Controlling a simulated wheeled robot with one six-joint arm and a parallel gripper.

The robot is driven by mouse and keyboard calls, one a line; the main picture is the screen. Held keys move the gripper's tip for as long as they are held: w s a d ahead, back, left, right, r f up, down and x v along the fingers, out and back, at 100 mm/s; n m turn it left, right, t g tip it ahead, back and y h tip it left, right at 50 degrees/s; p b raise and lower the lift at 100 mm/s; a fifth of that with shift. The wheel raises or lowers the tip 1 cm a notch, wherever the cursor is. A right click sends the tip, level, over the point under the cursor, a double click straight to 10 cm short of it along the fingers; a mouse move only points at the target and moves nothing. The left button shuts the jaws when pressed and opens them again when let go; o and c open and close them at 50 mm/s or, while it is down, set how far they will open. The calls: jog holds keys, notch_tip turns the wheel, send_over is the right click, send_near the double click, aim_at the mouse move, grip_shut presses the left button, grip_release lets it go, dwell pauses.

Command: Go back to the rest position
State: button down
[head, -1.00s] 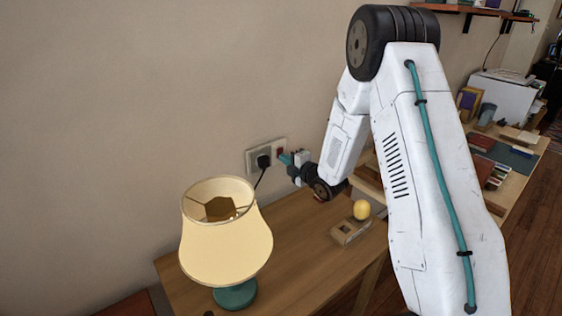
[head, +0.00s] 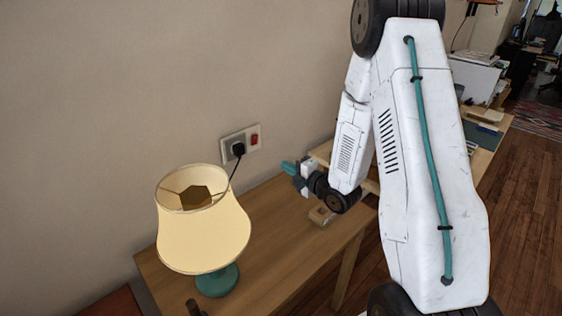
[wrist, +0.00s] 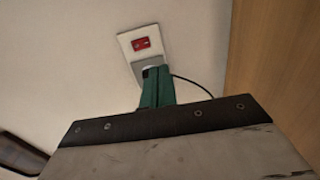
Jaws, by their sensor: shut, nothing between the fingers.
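My gripper (head: 288,167) is in the head view, above the wooden side table and to the right of the wall socket. Its teal fingers are shut with nothing between them. In the wrist view, the fingers (wrist: 157,88) are together and cover part of the plug. The white wall socket (head: 240,144) has a black plug (head: 238,149) in it, and its red switch (head: 254,140) is to the right of the plug. The red switch also shows in the wrist view (wrist: 142,43). My gripper is apart from the socket in the head view.
A lamp with a cream shade (head: 203,235) and teal base (head: 217,281) stands on the wooden side table (head: 262,258). A small wooden block (head: 321,216) lies below my wrist. A farther table (head: 484,137) stands at the right. Wooden floor (head: 517,220) is clear at the right.

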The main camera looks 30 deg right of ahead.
jog(key=shift+s+d, duration=0.1)
jog(key=shift+s, duration=0.05)
dwell(0.4)
